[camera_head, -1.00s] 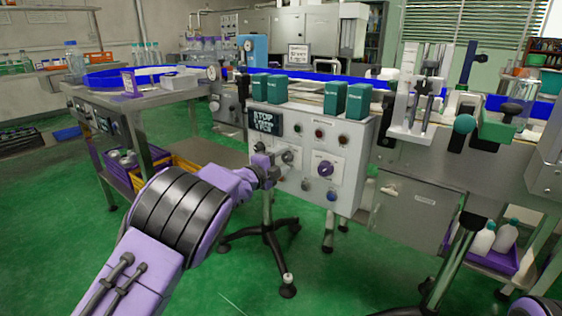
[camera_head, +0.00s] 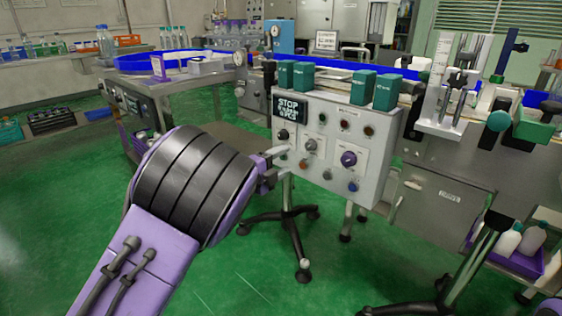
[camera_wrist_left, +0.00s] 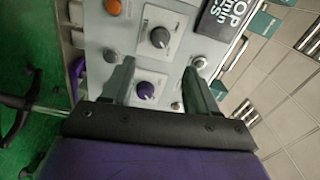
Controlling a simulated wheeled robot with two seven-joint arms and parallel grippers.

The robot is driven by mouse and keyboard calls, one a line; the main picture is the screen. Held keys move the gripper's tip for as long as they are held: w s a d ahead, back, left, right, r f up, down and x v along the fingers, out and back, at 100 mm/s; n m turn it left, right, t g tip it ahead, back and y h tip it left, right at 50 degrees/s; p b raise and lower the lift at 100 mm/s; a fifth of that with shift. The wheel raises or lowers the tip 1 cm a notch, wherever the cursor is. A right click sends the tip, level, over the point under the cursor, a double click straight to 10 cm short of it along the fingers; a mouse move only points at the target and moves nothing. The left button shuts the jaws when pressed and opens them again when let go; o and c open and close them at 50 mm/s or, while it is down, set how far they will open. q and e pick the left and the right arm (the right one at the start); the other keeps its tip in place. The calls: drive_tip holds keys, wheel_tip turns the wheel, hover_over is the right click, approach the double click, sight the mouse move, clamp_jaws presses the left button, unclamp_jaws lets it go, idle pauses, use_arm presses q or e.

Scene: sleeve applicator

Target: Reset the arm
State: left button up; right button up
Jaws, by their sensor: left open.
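My left arm comes in from the lower left in the head view. Its gripper (camera_head: 276,163) is open and empty, at the left edge of the grey control panel (camera_head: 335,113). In the left wrist view the two fingers (camera_wrist_left: 157,82) stand apart in front of the panel, with a grey knob (camera_wrist_left: 160,37) and a purple knob (camera_wrist_left: 145,90) seen between them. I cannot tell if a finger touches the panel. My right gripper is not in view.
Green boxes (camera_head: 302,75) stand on top of the panel. A wheeled stand (camera_head: 290,220) is below it. The steel machine (camera_head: 450,190) with a purple bottle crate (camera_head: 518,258) is at the right. Green floor (camera_head: 60,220) is open at the left.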

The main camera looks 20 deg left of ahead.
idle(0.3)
use_arm(q)
drive_tip(key=s+a+f+n+g+y, duration=0.1)
drive_tip(key=s+a+f+n+y, duration=0.15)
drive_tip(key=s+f+n, duration=0.4)
drive_tip(key=s+a+f+n+g+y, duration=0.2)
drive_tip(key=s+f+n+y, duration=0.1)
drive_tip(key=f+n, duration=0.6)
drive_tip(key=s+a+f+n+g+y, duration=0.1)
drive_tip(key=s+a+f+n+y, duration=0.15)
drive_tip(key=s+f+n, duration=0.5)
drive_tip(key=s+d+f+n+g+y, duration=0.1)
drive_tip(key=s+f+n+g, duration=0.15)
drive_tip(key=s+f, duration=0.55)
drive_tip(key=s+d+f+n+g, duration=0.1)
drive_tip(key=s+f+g, duration=0.3)
drive_tip(key=s, duration=0.8)
drive_tip(key=s+d+f+n+g+y, duration=0.1)
drive_tip(key=s+f+g, duration=0.4)
drive_tip(key=s, duration=0.5)
wheel_tip(320, 180, up, 26)
drive_tip(key=w+t+p, duration=0.1)
drive_tip(key=p, duration=2.6)
drive_tip(key=shift+w+a+r+t+p, duration=0.2)
drive_tip(key=shift+w+a+t+p, duration=0.05)
drive_tip(key=shift+t+p, duration=0.1)
